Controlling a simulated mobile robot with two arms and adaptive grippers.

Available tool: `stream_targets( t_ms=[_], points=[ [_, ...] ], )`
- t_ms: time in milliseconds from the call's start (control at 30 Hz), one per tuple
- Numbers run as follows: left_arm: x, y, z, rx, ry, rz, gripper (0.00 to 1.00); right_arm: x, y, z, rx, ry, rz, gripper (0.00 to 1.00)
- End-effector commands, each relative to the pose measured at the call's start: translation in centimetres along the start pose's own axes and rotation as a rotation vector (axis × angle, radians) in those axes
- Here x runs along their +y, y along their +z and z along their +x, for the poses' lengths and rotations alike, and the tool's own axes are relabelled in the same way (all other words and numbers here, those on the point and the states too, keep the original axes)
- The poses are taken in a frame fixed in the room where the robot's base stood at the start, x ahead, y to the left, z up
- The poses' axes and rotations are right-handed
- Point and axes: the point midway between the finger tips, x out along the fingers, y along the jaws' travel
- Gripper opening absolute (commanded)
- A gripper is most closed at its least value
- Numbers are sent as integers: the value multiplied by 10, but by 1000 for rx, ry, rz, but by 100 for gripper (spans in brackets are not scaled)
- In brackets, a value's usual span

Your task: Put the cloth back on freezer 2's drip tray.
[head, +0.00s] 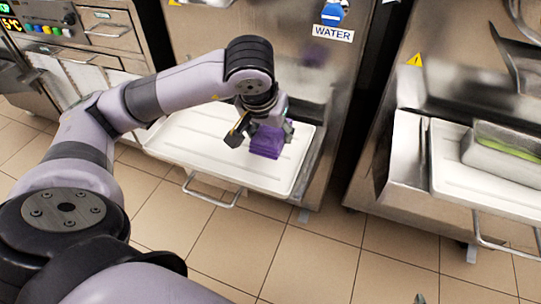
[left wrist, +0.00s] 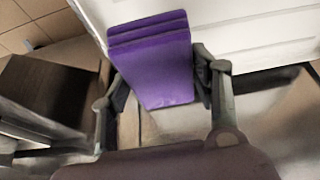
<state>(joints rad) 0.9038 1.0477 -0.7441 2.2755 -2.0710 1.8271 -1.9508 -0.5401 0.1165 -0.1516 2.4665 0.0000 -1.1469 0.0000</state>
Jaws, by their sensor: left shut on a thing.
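The purple folded cloth (head: 267,141) shows in the head view over the white drip tray (head: 170,139) of the middle freezer, the one with the WATER label. My left gripper (head: 262,133) is shut on the cloth. In the left wrist view the cloth (left wrist: 155,62) sits between the two fingers of my left gripper (left wrist: 160,88), with the white tray (left wrist: 265,35) behind it. I cannot tell whether the cloth touches the tray. My right gripper is not in view.
A blue knob (head: 332,12) is above the WATER label (head: 333,33). At right, another freezer's white tray (head: 450,180) holds a metal pan (head: 490,158) with something green in it. A handle (head: 210,196) sticks out below the middle tray. Tiled floor (head: 300,255) is clear in front.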

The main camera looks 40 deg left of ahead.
Motion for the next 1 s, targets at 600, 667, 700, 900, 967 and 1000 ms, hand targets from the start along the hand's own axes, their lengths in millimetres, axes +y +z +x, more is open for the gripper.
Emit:
stream_targets(
  t_ms=[600, 667, 700, 900, 967, 1000],
  points=[
    [0, 26, 62, -1, 0, 0, 30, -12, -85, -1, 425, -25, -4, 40],
    [0, 27, 65, 0, 0, 0, 30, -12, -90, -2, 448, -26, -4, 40],
    [1, 27, 65, 0, 0, 0, 30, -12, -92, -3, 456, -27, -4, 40],
    [1, 27, 65, 1, 0, 0, 30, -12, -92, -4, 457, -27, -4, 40],
    [1, 27, 65, 1, 0, 0, 30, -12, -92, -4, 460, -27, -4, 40],
    [1, 27, 65, 1, 0, 0, 30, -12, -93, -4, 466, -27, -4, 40]
  ],
)
